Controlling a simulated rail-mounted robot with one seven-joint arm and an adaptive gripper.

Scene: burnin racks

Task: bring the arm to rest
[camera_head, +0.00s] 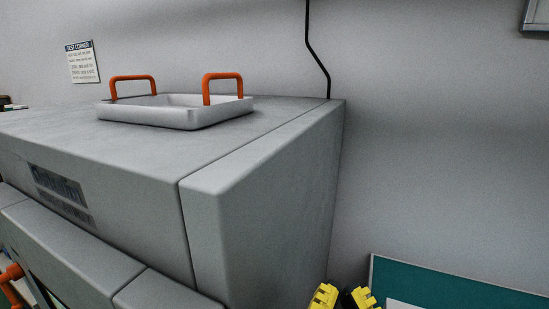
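My gripper (344,296) shows only at the bottom edge, right of centre. Its two yellow fingertips stand apart, with a dark part visible low between them. I see nothing held between them. The rest of the gripper and the arm are cut off by the frame. The gripper appears in front of the wall, just right of the lower corner of a large grey machine (262,215).
A white tray (180,119) with two orange handles sits on the machine's top. A black cable (318,62) runs down the wall behind. A sign (82,62) hangs at upper left. An orange handle (12,276) shows at lower left.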

